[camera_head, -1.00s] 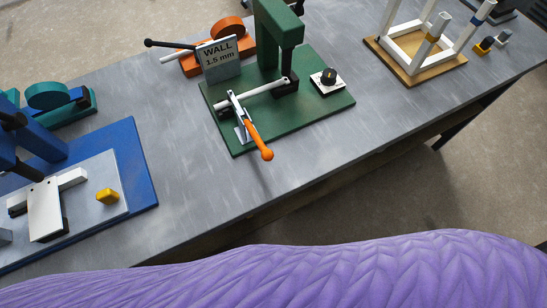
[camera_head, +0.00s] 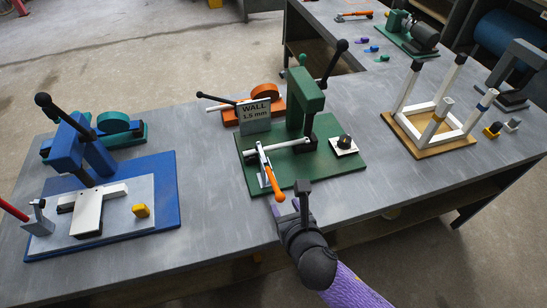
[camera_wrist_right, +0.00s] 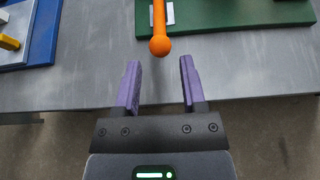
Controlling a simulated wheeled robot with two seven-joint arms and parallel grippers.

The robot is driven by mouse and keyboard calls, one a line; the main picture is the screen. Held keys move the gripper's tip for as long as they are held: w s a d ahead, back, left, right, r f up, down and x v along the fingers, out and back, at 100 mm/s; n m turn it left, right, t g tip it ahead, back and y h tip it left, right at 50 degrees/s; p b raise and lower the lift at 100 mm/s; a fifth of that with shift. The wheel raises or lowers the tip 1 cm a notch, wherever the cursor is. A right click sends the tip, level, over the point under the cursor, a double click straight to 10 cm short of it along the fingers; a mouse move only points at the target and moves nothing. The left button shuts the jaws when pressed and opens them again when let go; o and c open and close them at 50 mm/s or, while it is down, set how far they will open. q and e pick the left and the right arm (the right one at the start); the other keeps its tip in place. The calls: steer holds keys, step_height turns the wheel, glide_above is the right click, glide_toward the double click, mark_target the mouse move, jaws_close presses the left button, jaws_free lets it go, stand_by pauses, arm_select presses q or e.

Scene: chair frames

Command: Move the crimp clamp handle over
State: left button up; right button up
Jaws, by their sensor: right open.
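The crimp clamp handle (camera_head: 272,180) is an orange lever with a rounded end, on the toggle clamp at the front left of the green press base (camera_head: 343,161). It points toward the table's front edge. In the right wrist view the orange handle (camera_wrist_right: 159,35) lies just beyond and between my fingertips. My right gripper (camera_head: 289,207) is open and empty, close in front of the handle end; its purple fingers also show in the right wrist view (camera_wrist_right: 159,80). A white tube (camera_head: 280,145) lies across the clamp. My left gripper is not in view.
A blue fixture (camera_head: 165,190) stands left, with an orange fixture (camera_head: 229,114) behind the green press (camera_head: 306,104). A white chair frame on a wooden board (camera_head: 432,152) stands right. Bare grey table (camera_head: 212,220) lies between the fixtures.

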mark_target(282, 200)
steer(key=b+x, duration=0.3)
steer(key=x, duration=0.1)
steer(key=shift+s+f, duration=0.1)
steer(key=shift+f, duration=0.1)
steer(key=shift+r+p, duration=0.25)
steer(key=shift+p, duration=0.1)
steer(key=shift+c, duration=1.3)
steer(key=c, duration=0.4)
steer(key=r+p, duration=0.1)
steer(key=w+r+p, duration=0.1)
steer(key=r+p, duration=0.1)
steer(key=shift+w+a+r, duration=0.1)
steer(key=shift+a, duration=0.05)
steer(key=shift+p, duration=0.35)
